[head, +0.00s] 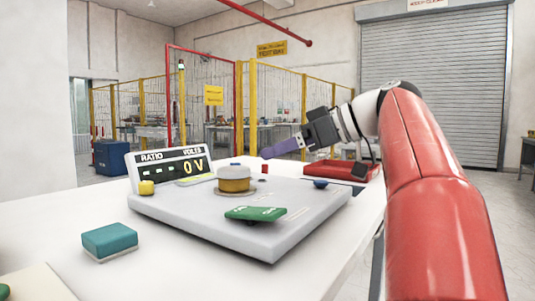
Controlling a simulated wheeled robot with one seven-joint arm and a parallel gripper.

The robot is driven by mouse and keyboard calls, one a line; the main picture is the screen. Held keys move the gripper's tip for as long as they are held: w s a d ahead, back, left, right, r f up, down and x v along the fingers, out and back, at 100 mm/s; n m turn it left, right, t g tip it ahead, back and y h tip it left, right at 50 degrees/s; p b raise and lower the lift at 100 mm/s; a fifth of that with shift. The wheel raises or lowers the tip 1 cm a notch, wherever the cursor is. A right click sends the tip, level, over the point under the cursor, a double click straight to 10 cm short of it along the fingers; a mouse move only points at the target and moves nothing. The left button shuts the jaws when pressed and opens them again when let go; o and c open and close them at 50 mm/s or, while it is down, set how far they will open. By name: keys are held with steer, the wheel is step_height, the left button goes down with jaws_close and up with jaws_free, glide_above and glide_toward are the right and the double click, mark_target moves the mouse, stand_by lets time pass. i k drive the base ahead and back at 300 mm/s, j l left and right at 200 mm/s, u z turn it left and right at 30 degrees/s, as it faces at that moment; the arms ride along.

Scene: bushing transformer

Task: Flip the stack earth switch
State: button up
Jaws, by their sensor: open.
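A light grey flat unit (190,210) lies on the white table. On it stand a round yellow and white stack (235,184), a small red upright piece (264,169) behind it, a tilted green plate (256,214) in front and a dark blue knob (320,183) at the right. I cannot tell which part is the stack earth switch. My gripper (266,153) has purple fingers and reaches in from the right, above and behind the stack near the red piece. It is open; no held object shows. The gap between its fingers is hard to see from here.
A display (172,168) reading 0 V stands at the unit's back left, with a yellow knob (146,188) before it. A teal block (110,241) lies front left. A red tray (340,171) lies behind at the right.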

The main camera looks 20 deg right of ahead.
mark_target(254, 215)
steer(key=k+l, duration=0.35)
steer(key=l, duration=0.2)
steer(key=k+l, duration=0.35)
steer(key=l, duration=0.15)
